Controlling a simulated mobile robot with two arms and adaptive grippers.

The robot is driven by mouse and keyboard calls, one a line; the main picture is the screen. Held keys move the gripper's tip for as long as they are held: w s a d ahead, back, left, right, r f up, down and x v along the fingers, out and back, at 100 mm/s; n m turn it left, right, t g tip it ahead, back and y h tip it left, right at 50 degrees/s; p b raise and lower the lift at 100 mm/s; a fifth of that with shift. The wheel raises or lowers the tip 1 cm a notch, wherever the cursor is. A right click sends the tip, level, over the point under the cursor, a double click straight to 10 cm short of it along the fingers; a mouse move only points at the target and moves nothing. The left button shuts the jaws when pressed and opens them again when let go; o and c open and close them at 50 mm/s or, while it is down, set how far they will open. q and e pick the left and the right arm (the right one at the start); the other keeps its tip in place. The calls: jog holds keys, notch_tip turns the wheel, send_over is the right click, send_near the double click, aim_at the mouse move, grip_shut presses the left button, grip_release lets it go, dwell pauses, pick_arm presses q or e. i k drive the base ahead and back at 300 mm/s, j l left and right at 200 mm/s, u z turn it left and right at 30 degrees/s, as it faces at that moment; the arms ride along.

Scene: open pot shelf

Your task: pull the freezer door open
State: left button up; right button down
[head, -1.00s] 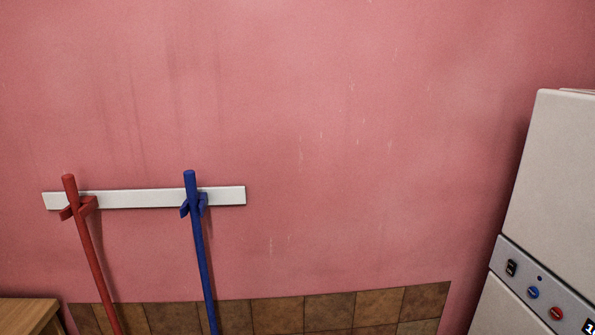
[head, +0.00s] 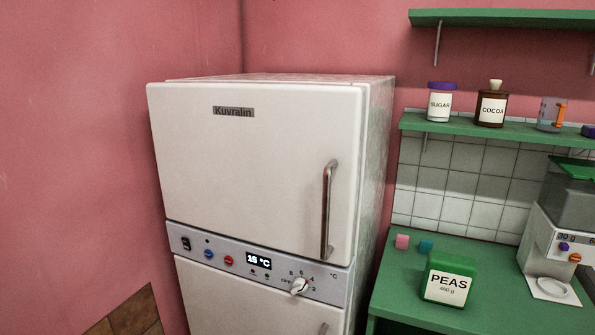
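The white fridge-freezer (head: 240,180) stands in the middle of the head view, against the pink wall. Its upper door carries a "Kuvralin" label and looks shut. A vertical metal handle (head: 327,210) is on the right side of that door. Below it runs a grey control panel (head: 220,250) with buttons, a display reading 15 °C and a dial (head: 299,286). A lower door (head: 240,300) is partly in view, with the top of its handle (head: 322,328) at the bottom edge. Neither of my grippers is in view.
A green counter (head: 400,290) stands right of the appliance, bearing a green PEAS box (head: 449,280), small pink and teal blocks, and a white scale-like machine (head: 556,250). Green shelves (head: 440,127) above hold a sugar jar (head: 440,103), a cocoa jar (head: 491,104) and a measuring cup (head: 550,113).

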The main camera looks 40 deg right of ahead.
aim_at(274, 165)
jog(key=z, duration=0.95)
